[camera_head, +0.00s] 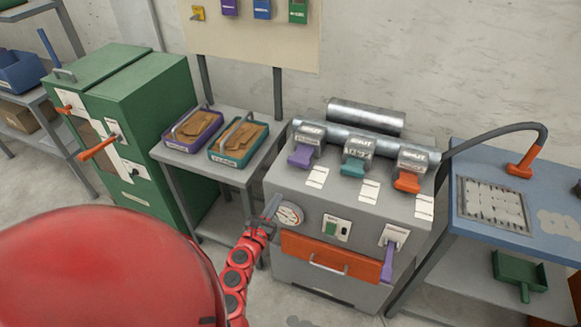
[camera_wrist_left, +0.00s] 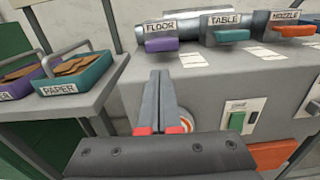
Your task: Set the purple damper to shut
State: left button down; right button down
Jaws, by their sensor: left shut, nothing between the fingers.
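The purple damper (camera_head: 300,156) is the leftmost of three handles on top of the grey machine. It sticks out toward the front, under a block marked SHUT on top. In the left wrist view the purple damper (camera_wrist_left: 175,45) sits under a FLOOR label. My left gripper (camera_head: 272,205) is shut and empty, in front of the machine's upper left edge by a round gauge (camera_head: 289,214). Its fingertips (camera_wrist_left: 160,74) point toward the machine top, below and apart from the damper. My right gripper is not in view.
Teal TABLE (camera_head: 353,167) and orange NOZZLE (camera_head: 407,181) handles stand right of the purple one. A purple lever (camera_head: 387,263) hangs on the machine's front. Two trays (camera_head: 192,148) lie on a side table at left. A grey pipe (camera_head: 365,139) runs behind the handles.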

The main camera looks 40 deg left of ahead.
pick_arm(q)
jog(key=b, duration=0.1)
send_near(296, 163)
jog(key=x, duration=0.5)
jog(key=shift+w+f, duration=0.25)
jog(key=shift+f, duration=0.1)
jog(key=shift+w+a+r, duration=0.1)
jog(key=shift+w+a, duration=0.05)
jog(key=shift+w, duration=0.55)
jog(key=b+x, duration=0.2)
jog(key=shift+w+a, duration=0.15)
jog(key=shift+w, duration=0.15)
jog(key=shift+w+r, duration=0.15)
jog(key=shift+w, duration=0.05)
jog(key=shift+r, duration=0.2)
